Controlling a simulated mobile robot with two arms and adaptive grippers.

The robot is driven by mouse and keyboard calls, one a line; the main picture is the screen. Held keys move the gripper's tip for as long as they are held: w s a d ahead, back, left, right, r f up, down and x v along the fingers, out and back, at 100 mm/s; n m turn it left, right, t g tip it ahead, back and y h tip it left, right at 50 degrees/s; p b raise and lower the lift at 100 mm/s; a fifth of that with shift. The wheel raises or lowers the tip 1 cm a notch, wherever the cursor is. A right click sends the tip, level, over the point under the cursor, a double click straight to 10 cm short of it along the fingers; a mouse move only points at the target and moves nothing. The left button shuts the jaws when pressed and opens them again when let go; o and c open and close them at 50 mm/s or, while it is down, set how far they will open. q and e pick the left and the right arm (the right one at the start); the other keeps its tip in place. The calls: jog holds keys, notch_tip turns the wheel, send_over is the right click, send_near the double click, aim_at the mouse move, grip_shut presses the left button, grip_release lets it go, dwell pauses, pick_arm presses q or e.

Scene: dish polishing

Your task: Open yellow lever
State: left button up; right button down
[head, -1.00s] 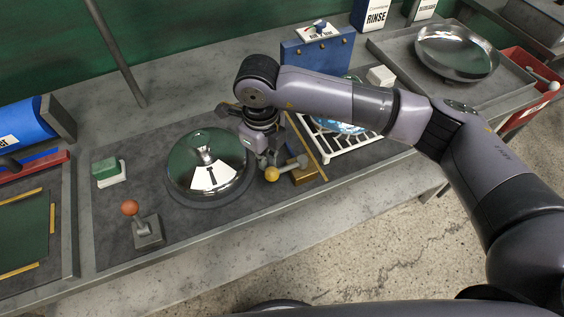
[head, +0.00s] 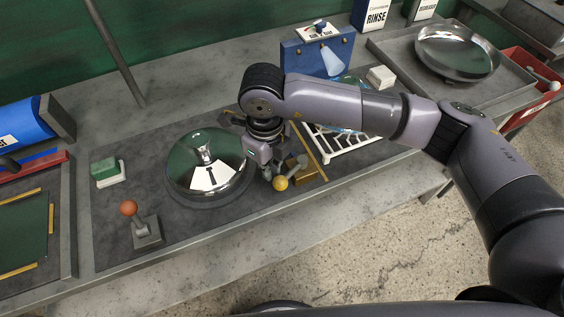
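The yellow lever (head: 281,184) has a yellow ball knob on a short metal arm. It sits on a brass-coloured block (head: 310,172) at the front of the bench, right of the shiny domed dish (head: 208,170). My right gripper (head: 268,172) points down between the dish and the lever, with its tip close beside the knob. Whether it touches the knob is unclear. Its fingers are small and partly hidden, so I cannot tell how far apart they are. My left gripper is out of view.
An orange-knobbed lever (head: 130,209) stands at front left. A green-and-white sponge block (head: 107,172) lies behind it. A white rack (head: 345,142) is partly under my arm. A metal bowl (head: 455,52) sits on the right tray (head: 510,83). The bench's front edge is clear.

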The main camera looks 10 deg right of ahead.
aim_at(283, 184)
jog(key=shift+s, duration=0.2)
jog(key=shift+s+d, duration=0.3)
jog(key=shift+s, duration=0.3)
dwell(0.4)
jog(key=shift+s+d+b, duration=0.4)
jog(key=shift+s+d, duration=0.05)
jog(key=shift+s, duration=0.15)
jog(key=shift+s+d, duration=0.5)
jog(key=shift+d, duration=0.05)
jog(key=shift+b, duration=0.3)
